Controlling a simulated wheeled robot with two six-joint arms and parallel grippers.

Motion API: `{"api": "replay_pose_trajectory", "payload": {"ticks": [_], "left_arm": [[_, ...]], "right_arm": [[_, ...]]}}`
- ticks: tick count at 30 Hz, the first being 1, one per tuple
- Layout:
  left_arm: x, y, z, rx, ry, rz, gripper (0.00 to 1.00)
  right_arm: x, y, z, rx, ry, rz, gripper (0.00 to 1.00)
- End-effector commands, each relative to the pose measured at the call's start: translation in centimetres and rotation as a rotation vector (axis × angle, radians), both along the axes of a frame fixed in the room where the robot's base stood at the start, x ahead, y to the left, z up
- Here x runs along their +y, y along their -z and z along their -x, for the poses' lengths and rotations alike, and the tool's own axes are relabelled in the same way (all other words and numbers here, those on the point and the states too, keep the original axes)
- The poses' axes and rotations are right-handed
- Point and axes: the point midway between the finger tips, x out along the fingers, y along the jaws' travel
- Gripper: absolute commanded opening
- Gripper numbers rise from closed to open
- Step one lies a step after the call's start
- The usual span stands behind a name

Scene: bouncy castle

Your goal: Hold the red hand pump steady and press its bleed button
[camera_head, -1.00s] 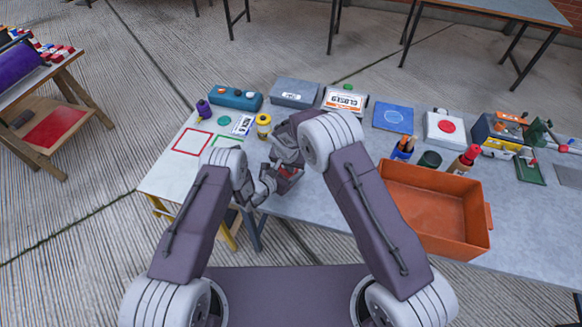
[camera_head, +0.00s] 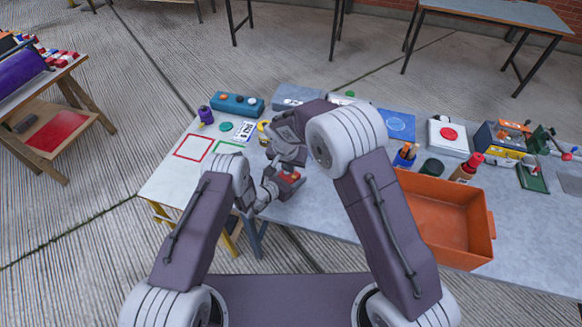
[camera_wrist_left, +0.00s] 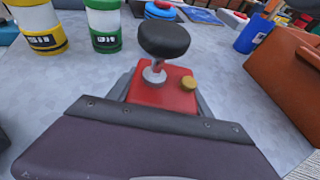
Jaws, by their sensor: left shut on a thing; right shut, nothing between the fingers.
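The red hand pump (camera_head: 291,179) stands on the grey tabletop near its front edge. In the left wrist view the red pump body (camera_wrist_left: 160,98) carries a black round knob (camera_wrist_left: 164,38) on a metal stem, and a small yellow bleed button (camera_wrist_left: 188,83) to the right of the stem. My left gripper (camera_head: 274,184) is shut on the pump from its left side; its dark fingers lie along the body. My right gripper (camera_head: 280,160) is shut and empty, just above and behind the pump in the head view. Its fingertips are small, and it does not show in the left wrist view.
An orange bin (camera_head: 470,203) stands right of the pump, with a blue pen cup (camera_head: 404,158) beyond it. A yellow-capped container (camera_head: 263,127) is close behind my right gripper. Boxes line the table's back.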

Motion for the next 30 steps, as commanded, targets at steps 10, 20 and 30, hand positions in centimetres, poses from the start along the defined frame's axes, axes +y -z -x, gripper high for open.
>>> {"api": "replay_pose_trajectory", "payload": {"ticks": [10,20,30], "left_arm": [[0.2,0.8,0.5,0.018,0.002,-0.01,0.0],[0.1,0.4,0.3,0.01,0.0,-0.005,0.83],[2.5,-1.1,2.8,0.011,-0.005,-0.004,0.83]], "right_arm": [[0.0,0.1,0.0,0.0,0.0,0.0,0.0],[0.0,0.1,0.0,0.0,0.0,-0.001,0.0],[0.0,0.0,0.0,0.0,0.0,0.0,0.0]]}}
